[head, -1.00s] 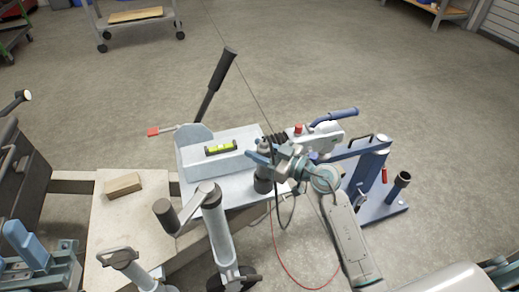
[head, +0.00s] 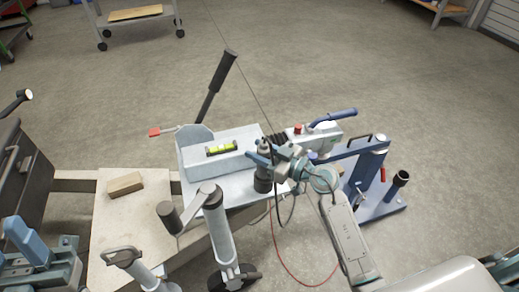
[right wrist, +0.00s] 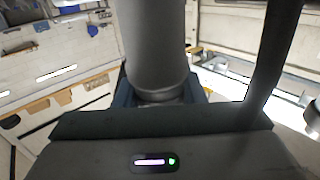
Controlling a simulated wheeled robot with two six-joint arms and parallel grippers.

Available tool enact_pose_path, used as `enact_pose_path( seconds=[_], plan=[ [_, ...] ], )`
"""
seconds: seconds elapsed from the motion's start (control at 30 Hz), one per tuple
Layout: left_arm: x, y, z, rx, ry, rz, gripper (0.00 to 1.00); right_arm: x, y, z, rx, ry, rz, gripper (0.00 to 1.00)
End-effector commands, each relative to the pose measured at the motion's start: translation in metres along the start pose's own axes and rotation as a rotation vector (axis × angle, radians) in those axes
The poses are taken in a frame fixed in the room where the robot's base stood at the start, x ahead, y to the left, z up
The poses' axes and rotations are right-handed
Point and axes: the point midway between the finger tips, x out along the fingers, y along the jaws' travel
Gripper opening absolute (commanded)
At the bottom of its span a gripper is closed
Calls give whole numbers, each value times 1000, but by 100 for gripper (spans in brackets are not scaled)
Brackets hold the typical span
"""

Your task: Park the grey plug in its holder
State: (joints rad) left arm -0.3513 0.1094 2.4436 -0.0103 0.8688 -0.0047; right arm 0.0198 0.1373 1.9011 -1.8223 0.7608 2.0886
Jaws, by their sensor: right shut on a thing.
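The grey plug (head: 264,146) stands upright in my right gripper (head: 264,158), over the grey metal plate of the trailer frame. The gripper's blue fingers are shut around it. Directly under it in the head view is a dark round part (head: 263,184), which looks like the holder; I cannot tell whether plug and holder touch. In the right wrist view a wide grey cylinder, the plug (right wrist: 153,45), stands between the blue fingers, its lower end hidden by the gripper body. A dark cable hangs from the gripper area.
A coupling with a blue handle (head: 335,117) and black bellows is close behind my right gripper. A blue stand (head: 372,170) is to the right. A red cable (head: 285,268) loops below. A wooden block (head: 125,183) lies left.

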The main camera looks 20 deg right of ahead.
Motion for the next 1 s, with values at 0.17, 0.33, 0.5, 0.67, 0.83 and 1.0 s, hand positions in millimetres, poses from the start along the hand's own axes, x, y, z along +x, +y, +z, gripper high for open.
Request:
enact_pose_path(
  seconds=[0.17,0.33,0.5,0.67,0.83,1.0],
  plan=[
    [0,0,0,0,0,0,36,0,0,0,0,1,0,9],
    [0,0,0,0,0,0,36,0,0,2,1,1,0,9],
    [0,0,0,0,0,0,36,0,0,7,1,1,0,9],
    [0,0,0,0,0,0,36,0,0,12,1,1,0,9],
    [0,0,0,0,0,0,36,0,0,17,1,1,0,9],
    [-1,0,0,0,0,0,36,0,0,22,0,1,0,9]
  ],
)
